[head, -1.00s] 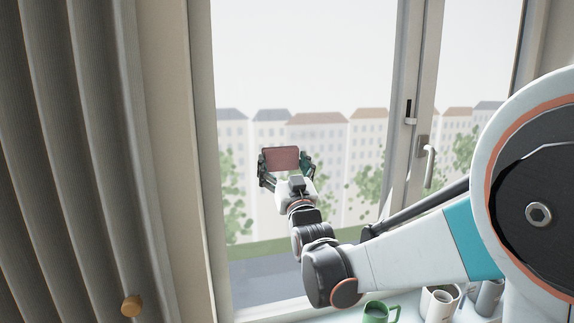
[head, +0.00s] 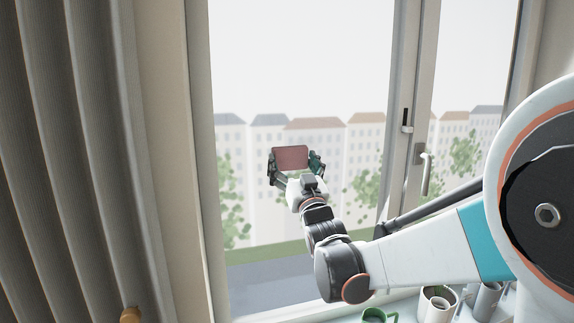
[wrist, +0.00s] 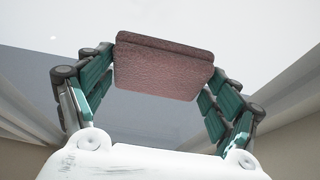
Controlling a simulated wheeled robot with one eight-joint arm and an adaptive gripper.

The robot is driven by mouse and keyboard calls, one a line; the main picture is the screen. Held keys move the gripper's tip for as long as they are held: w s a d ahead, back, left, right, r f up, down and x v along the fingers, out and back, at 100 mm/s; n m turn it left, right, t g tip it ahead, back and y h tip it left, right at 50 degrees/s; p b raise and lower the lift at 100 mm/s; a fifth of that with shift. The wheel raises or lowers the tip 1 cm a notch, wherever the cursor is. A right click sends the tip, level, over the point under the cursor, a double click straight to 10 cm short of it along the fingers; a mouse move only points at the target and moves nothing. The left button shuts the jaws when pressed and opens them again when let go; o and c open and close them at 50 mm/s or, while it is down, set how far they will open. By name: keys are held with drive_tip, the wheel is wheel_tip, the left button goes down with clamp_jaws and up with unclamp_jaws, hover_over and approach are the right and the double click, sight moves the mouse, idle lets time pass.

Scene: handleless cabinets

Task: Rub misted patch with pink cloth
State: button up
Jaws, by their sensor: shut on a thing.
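The pink cloth (head: 291,158) is a flat, folded pad. My gripper (head: 295,165) is shut on it and holds it up in front of the window pane (head: 300,60). The cloth also shows in the wrist view (wrist: 163,67), between the two teal-padded fingers of my gripper (wrist: 160,75). I cannot tell from these frames whether the cloth touches the glass. The misted patch is not distinct; the pane looks pale and hazy over the buildings outside.
A grey curtain (head: 75,150) with a wooden knob (head: 131,315) is at the left. A window handle (head: 426,170) is on the frame at the right. A green mug (head: 376,316), a white mug (head: 437,302) and a grey mug (head: 486,300) stand on the sill below my arm.

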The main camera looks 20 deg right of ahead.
sight(280, 153)
drive_tip(key=shift+d+b, duration=0.55)
drive_tip(key=shift+d, duration=5.85)
drive_tip(key=shift+r, duration=0.15)
drive_tip(key=shift+r+p, duration=0.9)
drive_tip(key=shift+r, duration=0.25)
drive_tip(key=shift+a, duration=8)
drive_tip(key=shift+s+f, duration=0.1)
drive_tip(key=shift+s, duration=2.95)
drive_tip(key=shift+s, duration=0.15)
drive_tip(key=shift+s+p, duration=0.55)
drive_tip(key=shift+s, duration=0.8)
